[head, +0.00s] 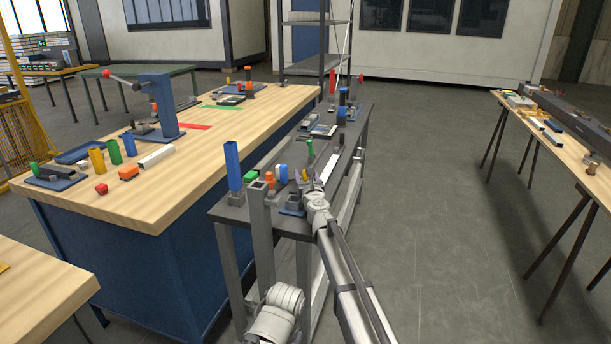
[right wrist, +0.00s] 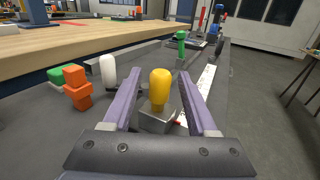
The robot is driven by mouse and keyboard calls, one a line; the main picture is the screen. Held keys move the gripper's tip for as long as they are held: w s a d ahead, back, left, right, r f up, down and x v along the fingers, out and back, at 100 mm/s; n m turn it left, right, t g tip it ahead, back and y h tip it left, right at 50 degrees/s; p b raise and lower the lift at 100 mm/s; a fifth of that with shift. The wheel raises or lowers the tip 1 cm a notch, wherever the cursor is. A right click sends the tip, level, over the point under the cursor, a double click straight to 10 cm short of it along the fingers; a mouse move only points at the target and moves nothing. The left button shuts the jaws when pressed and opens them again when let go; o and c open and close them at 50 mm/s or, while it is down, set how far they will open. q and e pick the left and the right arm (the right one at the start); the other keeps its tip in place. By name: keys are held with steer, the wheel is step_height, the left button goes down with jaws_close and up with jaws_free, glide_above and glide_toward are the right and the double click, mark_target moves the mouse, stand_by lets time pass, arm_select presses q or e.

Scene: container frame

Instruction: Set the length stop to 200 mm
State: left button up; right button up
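A grey metal block (right wrist: 158,121) with an upright yellow knob (right wrist: 160,88) sits beside a white ruled strip (right wrist: 205,88) in the right wrist view. A little red shows at the block's right side. My right gripper (right wrist: 163,98) is open, with one purple finger on each side of the knob and gaps between. In the head view the right gripper (head: 307,181) is low over the near end of the dark bench, and the strip (head: 327,168) runs away from it. The scale's numbers are too small to read. My left gripper does not show.
Orange blocks (right wrist: 77,88), a green block (right wrist: 61,75) and a white cylinder (right wrist: 107,70) stand left of the gripper. A green-handled part (right wrist: 181,46) stands farther along the bench. A tall blue tube (head: 233,166) stands at the near-left corner. The floor to the right is clear.

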jaws_close()
stand_by(1.2)
